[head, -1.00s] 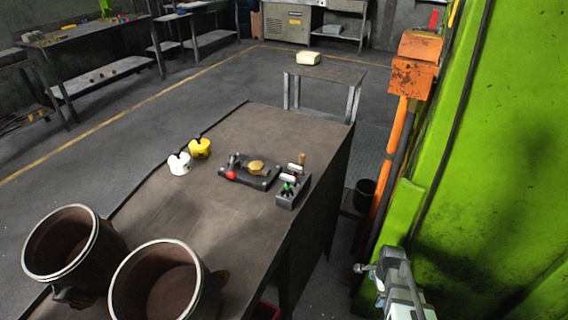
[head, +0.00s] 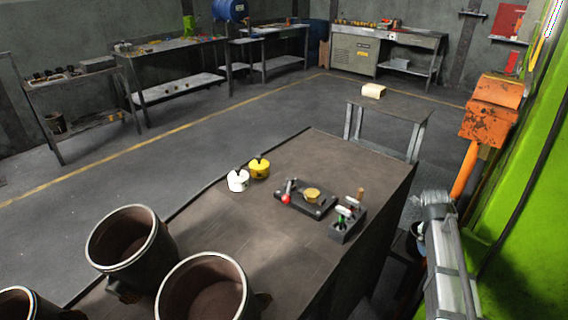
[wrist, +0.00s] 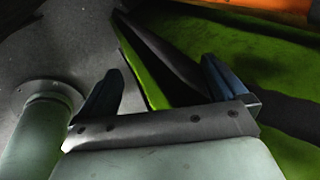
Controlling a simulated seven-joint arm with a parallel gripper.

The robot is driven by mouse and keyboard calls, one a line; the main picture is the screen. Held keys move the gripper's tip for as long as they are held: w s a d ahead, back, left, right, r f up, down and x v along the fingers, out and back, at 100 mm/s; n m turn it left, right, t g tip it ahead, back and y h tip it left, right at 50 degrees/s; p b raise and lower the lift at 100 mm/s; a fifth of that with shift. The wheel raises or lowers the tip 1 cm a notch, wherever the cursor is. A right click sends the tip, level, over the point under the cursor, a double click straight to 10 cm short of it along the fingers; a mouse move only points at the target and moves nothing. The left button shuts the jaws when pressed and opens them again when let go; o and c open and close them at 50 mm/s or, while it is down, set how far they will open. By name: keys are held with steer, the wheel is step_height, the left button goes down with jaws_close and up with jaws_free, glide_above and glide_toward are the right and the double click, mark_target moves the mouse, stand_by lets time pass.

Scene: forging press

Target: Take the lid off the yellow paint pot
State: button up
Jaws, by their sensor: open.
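The yellow paint pot (head: 259,169) stands on the dark workbench (head: 230,220), right beside a white pot (head: 238,181). My arm shows at the right of the head view, beyond the bench's right edge and well apart from the pots. My gripper (wrist: 155,90) shows in the wrist view with its two dark fingers spread and nothing between them. The pots are not in the wrist view.
A dark fixture (head: 306,198) with a red knob and brass disc sits right of the pots, beside a small lever box (head: 347,222). Large dark buckets (head: 130,245) fill the bench's near left. The green press (head: 520,190) and orange box (head: 490,107) stand at the right.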

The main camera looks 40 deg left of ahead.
steer(key=w+a+r+m+h, duration=0.2)
steer(key=r+m, duration=0.1)
steer(key=r, duration=0.8)
steer(key=w+a+r+m+h, duration=0.1)
steer(key=w+a+r+m, duration=0.15)
steer(key=r, duration=0.85)
steer(key=n+g+y, duration=0.4)
steer(key=n+y, duration=0.1)
steer(key=n, duration=0.9)
glide_toward(259, 156)
step_height(259, 156, down, 10)
steer(key=shift+w+f, duration=0.1)
steer(key=shift+c, duration=0.5)
